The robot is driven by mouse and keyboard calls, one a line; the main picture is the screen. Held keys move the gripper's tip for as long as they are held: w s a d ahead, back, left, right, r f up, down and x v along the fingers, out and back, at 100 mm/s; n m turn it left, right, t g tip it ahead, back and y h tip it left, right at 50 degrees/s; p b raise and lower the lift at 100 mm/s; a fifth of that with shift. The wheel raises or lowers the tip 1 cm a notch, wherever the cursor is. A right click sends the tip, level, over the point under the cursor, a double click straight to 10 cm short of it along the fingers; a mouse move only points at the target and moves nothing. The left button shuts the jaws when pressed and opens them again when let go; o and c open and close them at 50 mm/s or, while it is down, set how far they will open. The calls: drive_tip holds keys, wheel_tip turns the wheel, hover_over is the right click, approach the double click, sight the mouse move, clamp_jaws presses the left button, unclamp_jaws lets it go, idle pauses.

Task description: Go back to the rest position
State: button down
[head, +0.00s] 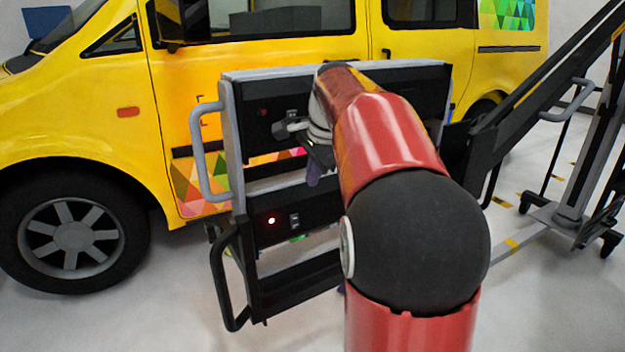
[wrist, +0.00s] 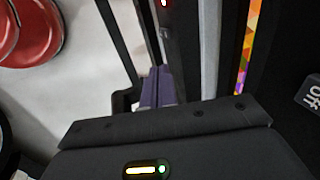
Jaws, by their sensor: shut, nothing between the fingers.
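My gripper (head: 314,172) hangs in front of the black control panel, largely hidden behind my red arm in the head view. Its purple fingers (wrist: 157,88) show in the wrist view, together and with nothing between them. The black panel unit (head: 335,215) has a grey frame and handles. A red light (head: 271,220) glows on its lower section, beside a small switch (head: 294,221). I cannot tell whether the fingers touch the panel.
A yellow van (head: 90,120) with coloured triangle decals stands behind the panel. A grey handle (head: 207,150) and a black handle (head: 228,280) stick out on the panel's left. A wheeled lift frame (head: 565,215) stands at the right. The pale floor (head: 120,320) is clear at front left.

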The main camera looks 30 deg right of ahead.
idle(0.4)
drive_tip(key=s+a+f+n, duration=0.3)
drive_tip(key=s+a+n, duration=0.5)
drive_tip(key=s+a, duration=0.3)
drive_tip(key=s+a+f+n, duration=0.2)
drive_tip(key=s+f+n, duration=0.2)
drive_tip(key=s, duration=0.3)
drive_tip(key=s+a+f+n+t, duration=0.1)
drive_tip(key=s+a+f+n, duration=0.2)
drive_tip(key=s+f+n, duration=0.2)
drive_tip(key=shift+s+f, duration=0.2)
drive_tip(key=shift+s, duration=0.8)
